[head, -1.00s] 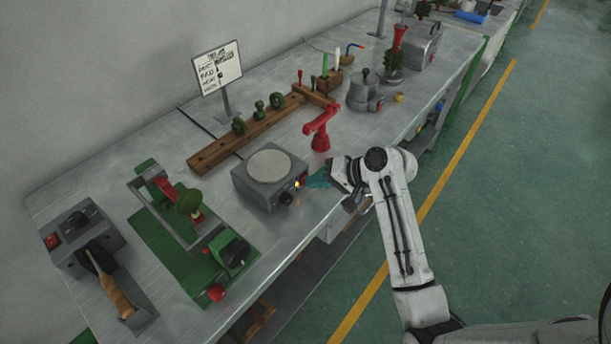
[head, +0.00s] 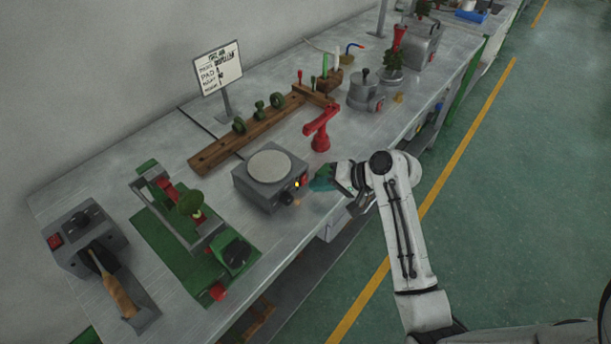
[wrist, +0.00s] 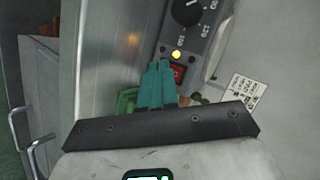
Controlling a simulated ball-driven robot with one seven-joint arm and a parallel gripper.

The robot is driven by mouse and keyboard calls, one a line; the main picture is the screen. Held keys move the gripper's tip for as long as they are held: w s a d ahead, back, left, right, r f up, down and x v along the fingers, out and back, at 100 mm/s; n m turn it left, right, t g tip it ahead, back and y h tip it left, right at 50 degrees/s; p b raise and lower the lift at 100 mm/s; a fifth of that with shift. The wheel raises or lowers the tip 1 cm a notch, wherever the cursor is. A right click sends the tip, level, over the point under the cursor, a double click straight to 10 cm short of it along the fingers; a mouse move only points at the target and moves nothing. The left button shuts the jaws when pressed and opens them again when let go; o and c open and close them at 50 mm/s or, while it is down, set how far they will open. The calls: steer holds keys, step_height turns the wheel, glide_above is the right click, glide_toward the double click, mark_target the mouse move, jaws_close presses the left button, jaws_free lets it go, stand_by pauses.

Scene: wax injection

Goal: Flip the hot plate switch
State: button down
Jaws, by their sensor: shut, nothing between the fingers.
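The hot plate (head: 262,195) is a grey box with a round pale plate on top, standing near the table's front edge in the head view. Its front carries a dark knob (head: 287,197), a small yellow light (head: 297,184) and a red switch (head: 304,180). In the wrist view the knob (wrist: 187,10), the lit yellow light (wrist: 176,54) and the red switch (wrist: 178,74) show on the grey front panel. My gripper (wrist: 158,72) has teal fingers, shut and empty, close beside the switch and partly covering it. I cannot tell if they touch. In the head view my gripper (head: 318,182) is just right of the switch.
A red stand (head: 321,130) stands behind my gripper. A green fixture (head: 190,235) is left of the hot plate, and a wooden rack (head: 240,140) lies behind it. A white label (wrist: 246,91) shows in the wrist view. The aisle floor at right is clear.

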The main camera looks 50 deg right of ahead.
steer(key=shift+s+d+f+p, duration=0.15)
steer(key=shift+s+p, duration=0.35)
steer(key=shift+s, duration=0.75)
steer(key=shift+s+a+f+p, duration=0.15)
steer(key=shift+s+p, duration=0.35)
steer(key=shift+s, duration=0.75)
steer(key=shift+d, duration=0.1)
